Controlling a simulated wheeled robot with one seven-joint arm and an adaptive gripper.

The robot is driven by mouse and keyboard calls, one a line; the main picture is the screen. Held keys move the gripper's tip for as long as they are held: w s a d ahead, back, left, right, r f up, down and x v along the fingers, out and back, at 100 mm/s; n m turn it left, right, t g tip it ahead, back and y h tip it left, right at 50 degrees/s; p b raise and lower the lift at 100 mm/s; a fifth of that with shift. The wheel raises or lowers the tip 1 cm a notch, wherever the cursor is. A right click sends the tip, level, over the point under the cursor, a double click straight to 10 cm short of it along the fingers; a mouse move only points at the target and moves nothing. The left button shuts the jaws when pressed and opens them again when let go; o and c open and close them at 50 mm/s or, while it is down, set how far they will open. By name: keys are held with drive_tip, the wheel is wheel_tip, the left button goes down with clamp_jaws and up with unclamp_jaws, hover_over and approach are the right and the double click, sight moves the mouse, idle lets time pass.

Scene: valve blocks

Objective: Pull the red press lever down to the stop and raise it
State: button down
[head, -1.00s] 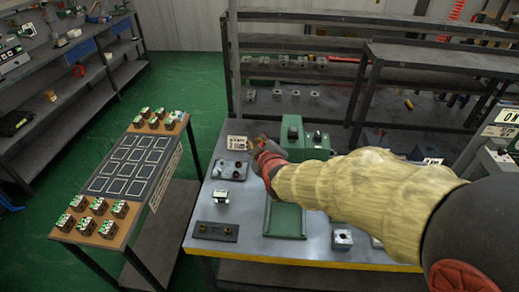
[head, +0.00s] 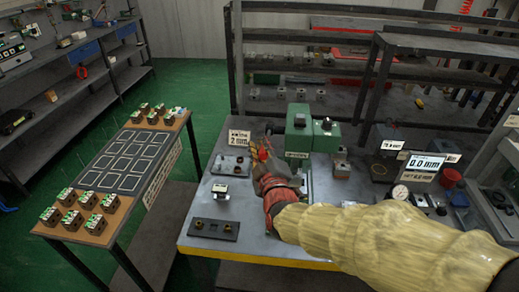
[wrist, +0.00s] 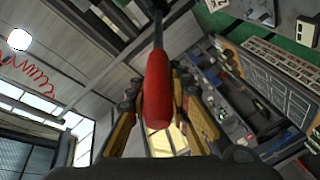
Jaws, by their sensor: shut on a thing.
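The green press (head: 298,128) stands on the table in the head view, behind my gripper (head: 263,152). My arm hides its base and lower front. In the wrist view the red press lever (wrist: 157,88) is a rounded red grip on a thin dark rod. It lies between the two yellow-and-black fingers of my gripper (wrist: 158,100), which is shut on it. In the head view the lever is mostly hidden by the hand, so its exact angle and its distance from the stop cannot be told.
A "2 mm" sign (head: 238,140), a grey block plate (head: 228,164) and a dark plate with two brass parts (head: 214,229) are left of my arm. A "0.0 mm" display (head: 423,167) and a dial gauge (head: 400,192) are on the right. A side table (head: 125,155) holds several blocks.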

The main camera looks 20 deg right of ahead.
drive_tip(key=shift+s+f, duration=0.1)
drive_tip(key=shift+f, duration=0.3)
drive_tip(key=c, duration=1.6)
unclamp_jaws()
drive_tip(key=shift+d, duration=0.1)
drive_tip(key=shift+r, duration=0.1)
drive_tip(key=shift+r, duration=0.1)
drive_tip(key=shift+s, duration=0.1)
drive_tip(key=shift+s, duration=0.3)
drive_tip(key=s, duration=0.7)
drive_tip(key=s+a, duration=0.1)
drive_tip(key=s, duration=0.3)
drive_tip(key=shift+s+r, duration=0.1)
drive_tip(key=shift+r, duration=0.25)
